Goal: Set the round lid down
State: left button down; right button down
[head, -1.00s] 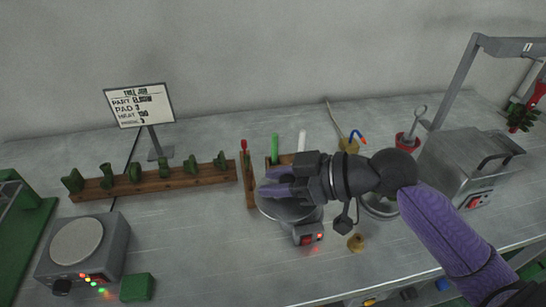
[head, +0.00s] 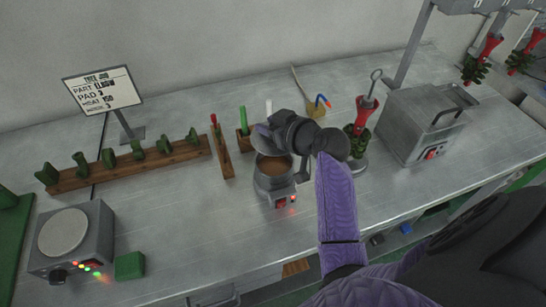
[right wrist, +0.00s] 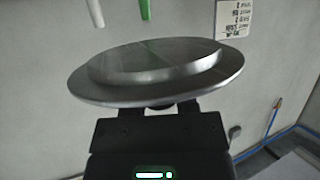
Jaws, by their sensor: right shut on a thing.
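The round lid (right wrist: 165,72) is a grey metal disc with a raised inner step. It fills the middle of the right wrist view, just beyond the jaws of my right gripper (right wrist: 158,108), which are shut on it. In the head view my right gripper (head: 264,132) is above and behind the wax pot (head: 275,184). The lid is mostly hidden there by the gripper and wrist. The pot stands open, with brown wax showing inside and a red light on its front. My left gripper is not in view.
A wooden rack (head: 130,166) with several green pieces stands at the left, near a round-plate heater (head: 72,238) and a green block (head: 130,265). Bare bench lies left of the pot.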

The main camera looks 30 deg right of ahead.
notch_tip(320, 180, down, 7)
jog(key=shift+f+b, duration=0.15)
jog(key=shift+b, duration=0.9)
jog(key=shift+f, duration=0.15)
jog(key=shift+f, duration=0.2)
jog(key=shift+c, duration=1.9)
grip_release()
jog(key=shift+r, duration=0.15)
